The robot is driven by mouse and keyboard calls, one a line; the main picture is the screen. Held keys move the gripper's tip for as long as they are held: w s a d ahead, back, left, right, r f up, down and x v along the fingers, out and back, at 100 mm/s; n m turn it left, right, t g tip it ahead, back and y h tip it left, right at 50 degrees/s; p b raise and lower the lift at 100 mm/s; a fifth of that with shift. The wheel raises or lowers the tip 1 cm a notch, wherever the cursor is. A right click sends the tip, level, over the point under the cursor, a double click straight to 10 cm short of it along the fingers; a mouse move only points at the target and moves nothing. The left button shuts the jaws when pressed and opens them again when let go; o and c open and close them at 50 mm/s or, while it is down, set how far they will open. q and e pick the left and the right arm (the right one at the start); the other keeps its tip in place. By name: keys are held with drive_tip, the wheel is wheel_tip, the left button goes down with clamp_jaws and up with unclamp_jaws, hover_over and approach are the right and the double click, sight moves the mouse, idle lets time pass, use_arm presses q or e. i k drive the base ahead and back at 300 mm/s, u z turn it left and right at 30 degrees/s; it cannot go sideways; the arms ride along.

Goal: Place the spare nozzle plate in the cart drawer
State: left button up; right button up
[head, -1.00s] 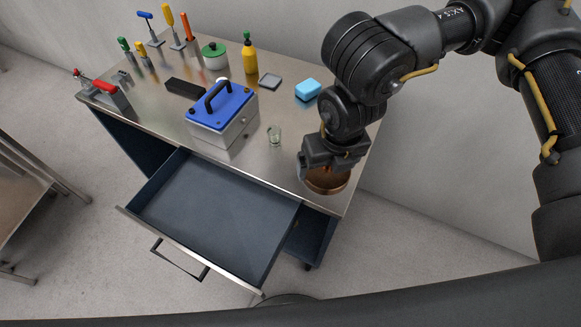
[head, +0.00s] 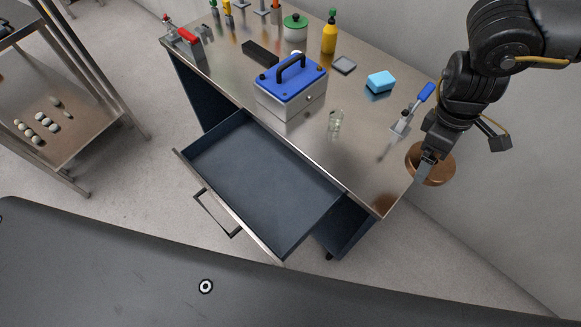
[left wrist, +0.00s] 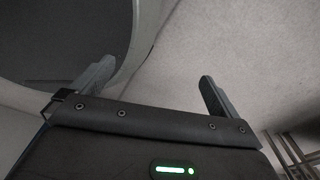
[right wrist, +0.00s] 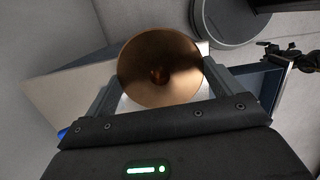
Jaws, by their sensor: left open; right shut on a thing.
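The spare nozzle plate (head: 436,175) is a round copper-brown piece, seen as a disc with a dark centre in the right wrist view (right wrist: 160,75). My right gripper (head: 425,166) is shut on it and holds it just beyond the right end of the cart top. The cart drawer (head: 262,178) is pulled open below the cart's front edge, and its dark inside is empty. The plate is to the right of the drawer. My left gripper (left wrist: 155,82) is open and empty in the left wrist view; it is out of the head view.
The steel cart top (head: 370,165) carries a blue-lidded box (head: 290,88), a small glass (head: 335,120), a blue sponge (head: 381,81), a blue-handled tool on a stand (head: 413,108) and a yellow bottle (head: 329,34). A rack with pale pieces (head: 75,130) stands at left.

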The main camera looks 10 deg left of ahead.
sight(287, 182)
drive_tip(key=u, duration=1.05)
drive_tip(key=k, duration=0.45)
drive_tip(key=u, duration=0.9)
